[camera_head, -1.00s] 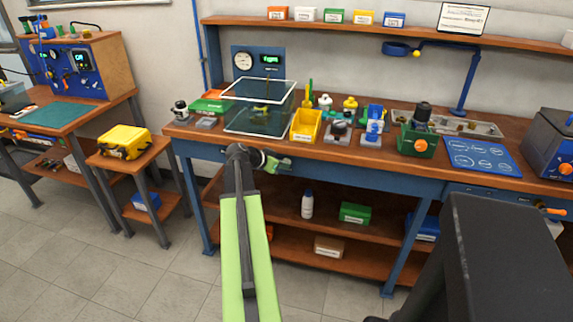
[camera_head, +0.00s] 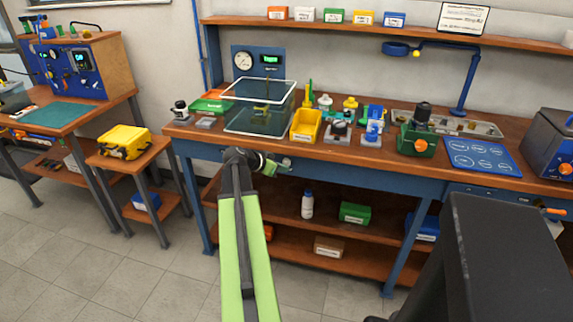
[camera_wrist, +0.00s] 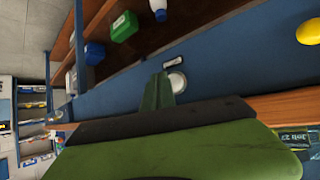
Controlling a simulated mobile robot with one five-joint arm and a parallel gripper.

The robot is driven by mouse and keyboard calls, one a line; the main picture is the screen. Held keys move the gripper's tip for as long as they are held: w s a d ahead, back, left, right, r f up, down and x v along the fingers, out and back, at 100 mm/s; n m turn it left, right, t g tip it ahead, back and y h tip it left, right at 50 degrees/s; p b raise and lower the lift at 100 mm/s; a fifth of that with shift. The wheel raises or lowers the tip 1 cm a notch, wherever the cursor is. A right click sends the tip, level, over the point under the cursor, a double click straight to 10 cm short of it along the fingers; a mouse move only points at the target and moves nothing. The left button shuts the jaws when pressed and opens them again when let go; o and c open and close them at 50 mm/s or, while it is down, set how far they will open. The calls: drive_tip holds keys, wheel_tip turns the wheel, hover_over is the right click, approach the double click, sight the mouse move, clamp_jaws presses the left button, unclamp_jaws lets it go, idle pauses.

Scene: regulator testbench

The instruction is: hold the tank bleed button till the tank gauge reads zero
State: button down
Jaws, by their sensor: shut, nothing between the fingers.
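My gripper (camera_head: 273,168) is shut and empty at the blue front rail of the main bench. In the wrist view its green fingers (camera_wrist: 160,92) point at the rail. A round pale button (camera_wrist: 176,82) sits on the rail, just right of the fingertips, with a small label above it. The fingertips overlap its left edge in the picture; I cannot tell whether they touch it. The button also shows in the head view (camera_head: 286,161). A round white dial gauge (camera_head: 243,60) is on the blue panel behind the bench; its reading is too small to make out.
A clear tank (camera_head: 258,118) with a pale rim stands on the bench above my gripper. A green-lit display (camera_head: 270,59) is beside the gauge. A yellow bin (camera_head: 305,125) is right of the tank. Below the rail, a shelf holds a white bottle (camera_head: 307,204) and a green box (camera_head: 354,213).

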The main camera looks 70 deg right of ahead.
drive_tip(key=a, duration=0.5)
drive_tip(key=shift+s, duration=0.1)
idle(0.3)
idle(0.4)
